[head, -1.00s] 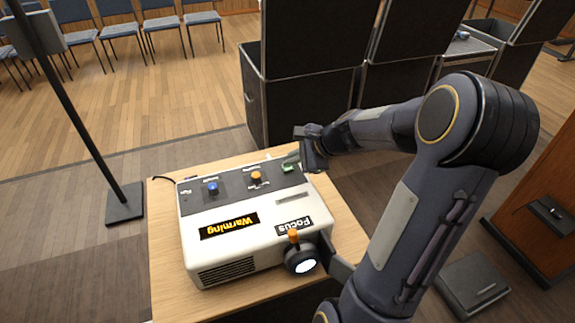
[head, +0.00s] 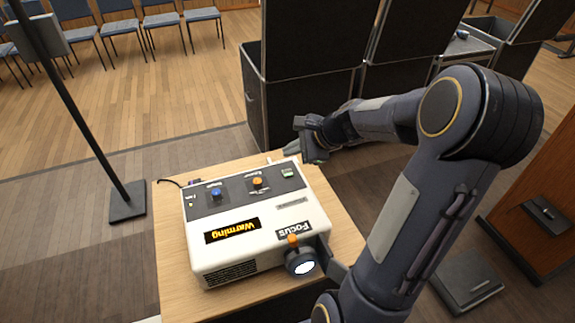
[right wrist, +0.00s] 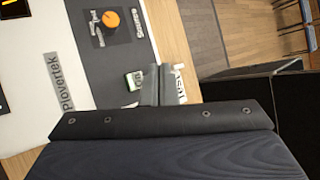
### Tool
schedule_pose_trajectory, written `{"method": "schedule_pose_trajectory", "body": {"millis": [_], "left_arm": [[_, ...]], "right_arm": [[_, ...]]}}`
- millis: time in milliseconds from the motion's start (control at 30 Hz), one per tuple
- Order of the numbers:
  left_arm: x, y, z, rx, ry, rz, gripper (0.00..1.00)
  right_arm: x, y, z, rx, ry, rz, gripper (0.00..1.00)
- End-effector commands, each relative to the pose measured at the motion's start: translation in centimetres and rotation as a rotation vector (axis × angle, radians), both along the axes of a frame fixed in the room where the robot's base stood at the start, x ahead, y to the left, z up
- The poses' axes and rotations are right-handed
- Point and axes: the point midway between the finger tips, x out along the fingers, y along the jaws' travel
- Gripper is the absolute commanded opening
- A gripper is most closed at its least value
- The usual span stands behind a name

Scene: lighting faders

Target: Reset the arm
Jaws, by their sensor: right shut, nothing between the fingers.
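My right gripper (head: 289,150) is shut and empty. It is just beyond the far right corner of a white projector (head: 262,255), apart from its controls. In the right wrist view the shut fingers (right wrist: 162,84) overlap the end of the panel in the picture, beside a small green and white switch (right wrist: 134,80). The projector's grey control strip (head: 222,200) carries a blue knob (head: 215,193), an orange knob (head: 257,183) and the green switch (head: 288,172). Its display (head: 232,231) reads "Warming". An orange-tipped focus lever (head: 292,240) stands by the lit lens (head: 303,263). My left gripper is out of view.
The projector stands on a small wooden table (head: 170,265). Tall black cases (head: 300,95) stand close behind my right gripper. A black stand (head: 127,200) is at the left, with blue chairs (head: 120,30) farther back. Open floor lies between them.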

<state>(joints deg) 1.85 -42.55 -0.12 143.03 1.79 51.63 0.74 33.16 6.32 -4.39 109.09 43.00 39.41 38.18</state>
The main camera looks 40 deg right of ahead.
Motion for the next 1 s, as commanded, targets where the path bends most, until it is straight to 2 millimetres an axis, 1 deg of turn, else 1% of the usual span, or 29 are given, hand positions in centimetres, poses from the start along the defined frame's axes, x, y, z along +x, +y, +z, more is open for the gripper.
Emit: {"method": "schedule_pose_trajectory", "body": {"millis": [33, 100, 667, 767, 867, 900, 967, 1000], "left_arm": [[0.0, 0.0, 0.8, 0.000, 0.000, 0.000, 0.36], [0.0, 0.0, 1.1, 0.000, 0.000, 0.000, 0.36], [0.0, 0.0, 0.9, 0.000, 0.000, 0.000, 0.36], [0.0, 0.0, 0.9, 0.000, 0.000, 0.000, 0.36], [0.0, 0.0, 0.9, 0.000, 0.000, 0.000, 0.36], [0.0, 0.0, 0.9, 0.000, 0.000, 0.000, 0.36], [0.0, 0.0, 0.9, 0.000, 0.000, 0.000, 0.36], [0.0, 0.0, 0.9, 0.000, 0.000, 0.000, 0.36]], "right_arm": [[0.0, 0.0, 0.9, 0.000, 0.000, 0.000, 0.00], [0.0, 0.0, 1.2, 0.000, 0.000, 0.000, 0.00], [-0.1, 0.2, 1.2, -0.005, -0.002, 0.010, 0.00], [-0.8, 2.0, 2.3, -0.053, -0.025, 0.092, 0.00], [-3.1, 6.0, 4.4, -0.172, -0.075, 0.284, 0.00], [-4.6, 8.0, 5.3, -0.239, -0.104, 0.390, 0.00], [-7.3, 10.9, 6.2, -0.356, -0.151, 0.565, 0.00], [-9.3, 12.7, 6.5, -0.437, -0.183, 0.682, 0.00]]}}
